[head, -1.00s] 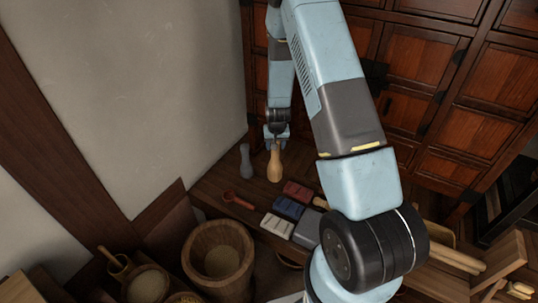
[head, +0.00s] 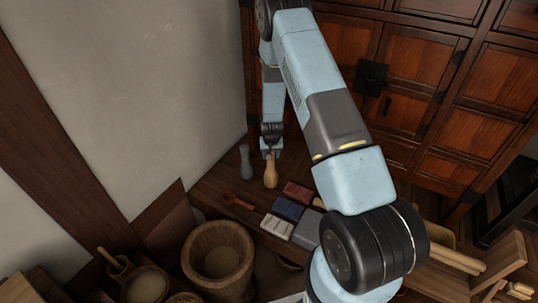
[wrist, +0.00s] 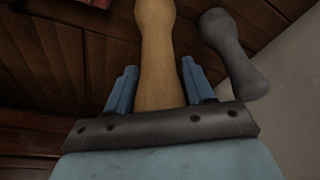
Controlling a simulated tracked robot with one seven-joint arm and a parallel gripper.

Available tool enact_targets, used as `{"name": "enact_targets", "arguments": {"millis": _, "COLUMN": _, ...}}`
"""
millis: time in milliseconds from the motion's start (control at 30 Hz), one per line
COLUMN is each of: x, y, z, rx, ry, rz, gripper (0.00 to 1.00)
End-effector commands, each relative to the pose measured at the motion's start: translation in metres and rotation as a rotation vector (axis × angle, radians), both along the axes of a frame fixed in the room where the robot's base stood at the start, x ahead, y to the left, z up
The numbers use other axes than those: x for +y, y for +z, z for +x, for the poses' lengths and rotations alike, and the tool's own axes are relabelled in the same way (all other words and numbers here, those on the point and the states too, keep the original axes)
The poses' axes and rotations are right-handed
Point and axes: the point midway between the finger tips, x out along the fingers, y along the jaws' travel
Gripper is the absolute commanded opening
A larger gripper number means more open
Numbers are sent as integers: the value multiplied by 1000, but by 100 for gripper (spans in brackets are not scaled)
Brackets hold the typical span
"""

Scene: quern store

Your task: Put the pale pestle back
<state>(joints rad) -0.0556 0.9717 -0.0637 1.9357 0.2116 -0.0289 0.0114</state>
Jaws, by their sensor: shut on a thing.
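The pale pestle (head: 270,173) is a light tan wooden piece with a narrow neck and a wider lower end. It stands upright at the back of the wooden bench, close to the wall. My gripper (head: 271,152) is above it and shut on its upper part. In the wrist view the pale pestle (wrist: 158,50) runs between the two blue fingers of my gripper (wrist: 154,85). Whether its lower end touches the bench cannot be told. A grey pestle (head: 246,161) stands just to its left, apart from it; it also shows in the wrist view (wrist: 232,50).
A red spoon (head: 237,201) and several coloured blocks, one of them red (head: 297,191), lie nearer on the bench (head: 213,190). A wooden tub (head: 188,262) stands in front. Drawer cabinets (head: 415,80) rise behind, and the plaster wall (head: 150,90) is at left.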

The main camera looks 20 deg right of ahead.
Motion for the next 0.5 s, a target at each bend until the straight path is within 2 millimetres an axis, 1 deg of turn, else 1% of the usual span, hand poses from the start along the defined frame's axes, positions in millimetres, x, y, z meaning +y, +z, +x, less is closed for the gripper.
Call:
{"name": "enact_targets", "arguments": {"millis": 300, "x": 0, "y": -1, "z": 1, "rx": -3, "ry": 0, "rz": -1, "gripper": 10}}
{"name": "enact_targets", "arguments": {"millis": 333, "x": 0, "y": -1, "z": 0, "rx": -1, "ry": 0, "rz": 0, "gripper": 55}}
{"name": "enact_targets", "arguments": {"millis": 500, "x": 0, "y": -1, "z": 0, "rx": -1, "ry": 1, "rz": 0, "gripper": 72}}
